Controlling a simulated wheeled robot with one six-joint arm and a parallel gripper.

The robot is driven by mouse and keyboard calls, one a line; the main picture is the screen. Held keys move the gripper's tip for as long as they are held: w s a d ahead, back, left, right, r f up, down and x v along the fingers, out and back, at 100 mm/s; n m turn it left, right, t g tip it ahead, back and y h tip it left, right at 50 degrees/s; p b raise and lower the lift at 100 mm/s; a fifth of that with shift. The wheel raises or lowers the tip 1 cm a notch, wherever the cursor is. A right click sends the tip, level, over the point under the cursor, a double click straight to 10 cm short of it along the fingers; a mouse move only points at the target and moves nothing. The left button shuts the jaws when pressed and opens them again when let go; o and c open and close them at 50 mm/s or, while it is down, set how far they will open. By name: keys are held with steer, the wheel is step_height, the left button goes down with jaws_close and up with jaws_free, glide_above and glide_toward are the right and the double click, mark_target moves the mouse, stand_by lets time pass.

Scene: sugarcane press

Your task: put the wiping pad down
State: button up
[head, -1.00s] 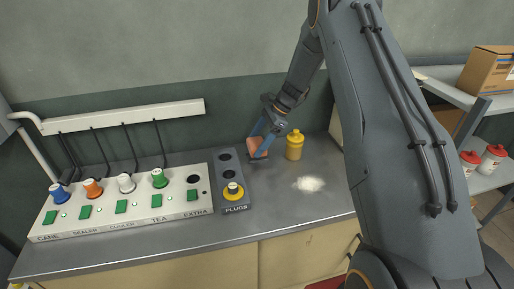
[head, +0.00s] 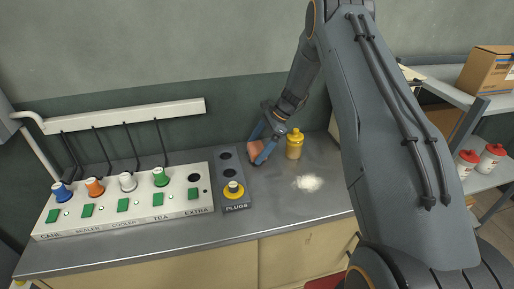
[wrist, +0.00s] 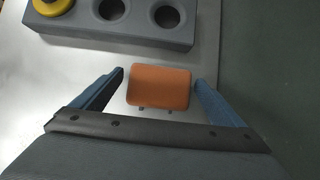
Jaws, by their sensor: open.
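The wiping pad (wrist: 160,87) is an orange-brown block with rounded corners. In the wrist view it lies on the steel counter between my two blue fingers, with a gap on each side. My gripper (wrist: 160,85) is open around it and not touching it. In the head view my gripper (head: 262,148) is low over the back of the counter, between the plugs block and the yellow bottle. The pad (head: 254,153) is partly hidden there by the fingers.
The grey plugs block (head: 237,195) with a yellow plug (head: 233,189) stands left of my gripper. A yellow bottle (head: 294,147) stands close on the right. A pale powder patch (head: 308,183) lies on the counter (head: 290,212). The switch panel (head: 130,207) is further left.

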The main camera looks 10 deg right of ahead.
steer(key=shift+f, duration=0.15)
steer(key=b+v, duration=0.3)
steer(key=v, duration=0.4)
steer(key=s+a+r+n+h, duration=0.1)
steer(key=s+r+n+h, duration=0.1)
steer(key=s+n, duration=0.4)
steer(key=s+a+r+n+h, duration=0.1)
steer(key=s+n, duration=0.5)
steer(key=s, duration=1)
steer(key=s+a+r+n+t+h, duration=0.1)
steer(key=s+r+n+h, duration=0.2)
steer(key=s+n, duration=0.3)
steer(key=s+r, duration=0.1)
steer(key=s, duration=0.4)
steer(key=shift+a+r+h, duration=0.2)
steer(key=shift+a+h, duration=0.1)
steer(key=shift+a, duration=0.1)
steer(key=shift+o, duration=0.5)
